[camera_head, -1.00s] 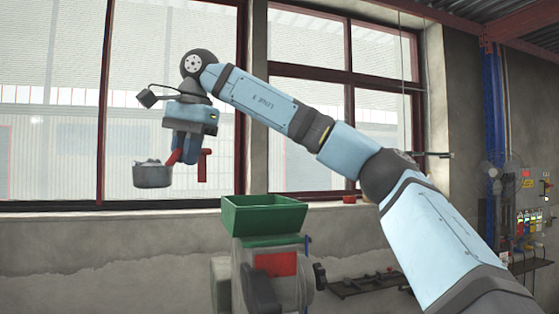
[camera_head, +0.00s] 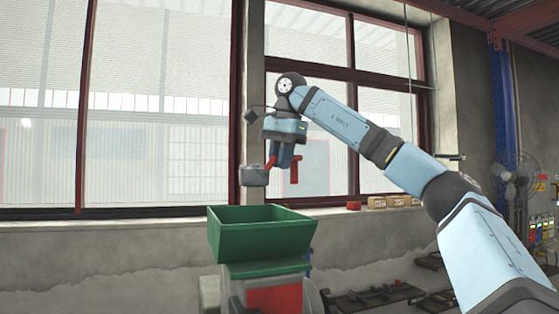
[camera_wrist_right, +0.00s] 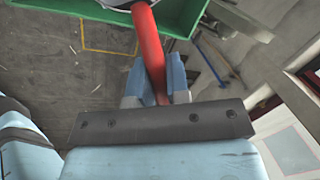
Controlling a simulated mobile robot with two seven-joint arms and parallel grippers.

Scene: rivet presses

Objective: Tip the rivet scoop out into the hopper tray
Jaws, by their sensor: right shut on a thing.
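The rivet scoop is a grey cup (camera_head: 254,177) with a red handle (camera_head: 271,161). My right gripper (camera_head: 284,160) is shut on the handle, and the cup hangs level to its left. The green hopper tray (camera_head: 262,238) sits on top of the press, and the cup appears above its back rim, apart from it. How far away the cup is in depth is hard to tell. In the right wrist view, the fingers (camera_wrist_right: 157,88) clasp the red handle (camera_wrist_right: 149,42). The cup is mostly cut off at the top edge, beside the green tray (camera_wrist_right: 186,14). The cup's contents cannot be made out.
The press body (camera_head: 272,298) with a red panel stands under the tray. Behind it are a wall and large windows. Small boxes (camera_head: 392,201) and a red item (camera_head: 353,205) stand on the sill at right. Air around the cup is clear.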

